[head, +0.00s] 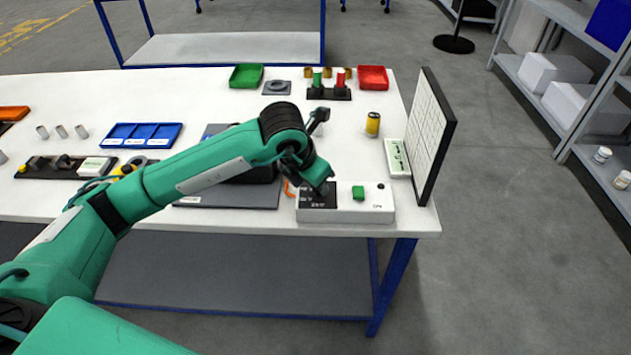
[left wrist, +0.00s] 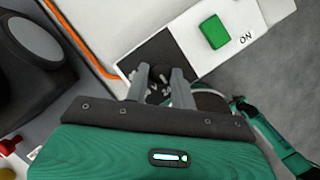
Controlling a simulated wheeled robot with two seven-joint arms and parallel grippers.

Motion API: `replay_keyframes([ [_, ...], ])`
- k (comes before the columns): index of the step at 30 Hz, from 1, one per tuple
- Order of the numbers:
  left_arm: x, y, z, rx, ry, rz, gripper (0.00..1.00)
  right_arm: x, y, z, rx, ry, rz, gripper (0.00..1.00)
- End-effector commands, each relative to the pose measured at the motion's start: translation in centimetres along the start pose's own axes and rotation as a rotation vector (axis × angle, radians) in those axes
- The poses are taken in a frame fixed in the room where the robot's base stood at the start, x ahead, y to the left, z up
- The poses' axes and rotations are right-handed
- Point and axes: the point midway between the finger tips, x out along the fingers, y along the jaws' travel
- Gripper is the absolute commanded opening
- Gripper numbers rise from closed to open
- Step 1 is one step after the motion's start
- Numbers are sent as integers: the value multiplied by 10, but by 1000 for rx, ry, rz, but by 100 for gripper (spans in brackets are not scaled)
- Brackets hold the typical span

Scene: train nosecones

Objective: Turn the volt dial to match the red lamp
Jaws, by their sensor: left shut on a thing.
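A white control box (head: 345,215) sits at the front right of the table, with a black dial panel (head: 306,190) on its left part and a green switch (head: 358,192) to the right. The box also shows in the left wrist view (left wrist: 262,18). My left gripper (left wrist: 163,80) is over the black panel, its fingers shut around the black volt dial (left wrist: 160,73). The fingers hide much of the dial and its markings, so its setting cannot be read. In the head view my left wrist covers the panel's upper part. I cannot make out a lit red lamp. My right gripper is not in view.
A white gridded board (head: 428,135) stands upright at the table's right edge. A yellow cylinder (head: 373,124) stands behind the box. An orange cable (left wrist: 75,38) runs left of the box. A red tray (head: 373,78) and green tray (head: 246,76) are at the back.

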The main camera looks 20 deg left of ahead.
Motion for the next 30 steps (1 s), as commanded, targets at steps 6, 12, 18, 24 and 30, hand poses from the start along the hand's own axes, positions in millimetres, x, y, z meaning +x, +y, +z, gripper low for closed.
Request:
replay_keyframes([
  [6,-1,0,1,-1,-1,1,39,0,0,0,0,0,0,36],
  [12,0,0,0,0,-1,0,46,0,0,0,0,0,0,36],
  [18,-4,0,0,1,-2,0,46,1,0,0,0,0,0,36],
  [24,-34,1,1,2,-4,3,46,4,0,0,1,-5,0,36],
  [30,-82,1,1,2,-7,3,46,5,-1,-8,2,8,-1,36],
])
